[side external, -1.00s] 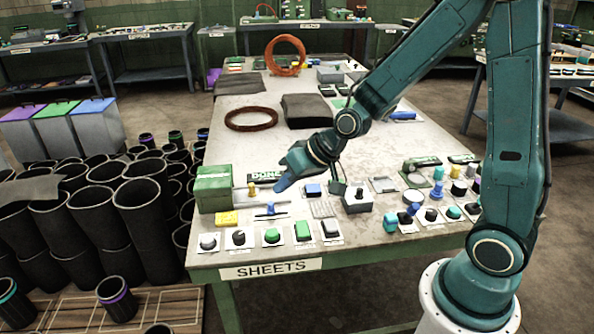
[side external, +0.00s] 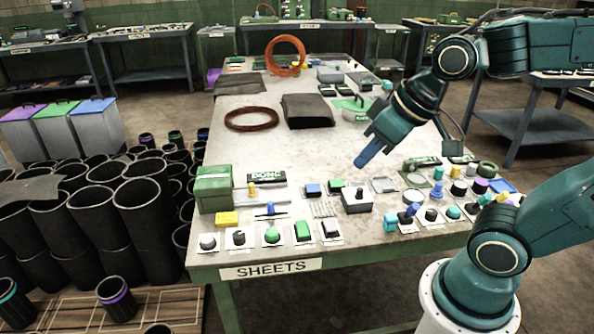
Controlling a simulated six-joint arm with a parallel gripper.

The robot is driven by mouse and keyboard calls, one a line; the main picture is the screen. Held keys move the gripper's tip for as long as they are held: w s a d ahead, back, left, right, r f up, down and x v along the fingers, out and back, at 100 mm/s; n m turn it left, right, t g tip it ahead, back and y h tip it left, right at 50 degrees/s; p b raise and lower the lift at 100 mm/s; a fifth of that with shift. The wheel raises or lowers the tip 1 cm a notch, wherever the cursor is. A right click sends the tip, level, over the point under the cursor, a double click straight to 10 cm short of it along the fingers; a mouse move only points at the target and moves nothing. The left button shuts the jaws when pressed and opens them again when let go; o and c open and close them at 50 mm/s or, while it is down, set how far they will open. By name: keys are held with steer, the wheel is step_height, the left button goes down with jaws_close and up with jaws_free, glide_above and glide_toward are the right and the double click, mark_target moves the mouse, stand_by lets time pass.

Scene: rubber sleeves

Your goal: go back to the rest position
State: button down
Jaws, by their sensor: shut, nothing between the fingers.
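My gripper (side external: 366,158) has blue fingers that are shut with nothing between them. It is in the air above the right part of the table, pointing down and to the left. It is apart from the small parts below it. My arm is folded back to the right, with its elbow out past the right edge of the picture. The table (side external: 222,142) carries a "SHEETS" label on its front edge.
A green box (side external: 213,189) and several small knobs and buttons, such as a green button (side external: 303,230), line the table's front. Black sleeves (side external: 146,212) stand on the left.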

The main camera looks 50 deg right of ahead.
steer(key=s, duration=0.1)
steer(key=s+r, duration=0.1)
steer(key=s, duration=0.3)
steer(key=shift+s+d+r, duration=0.15)
steer(key=shift+s+d, duration=0.1)
steer(key=shift+d, duration=0.1)
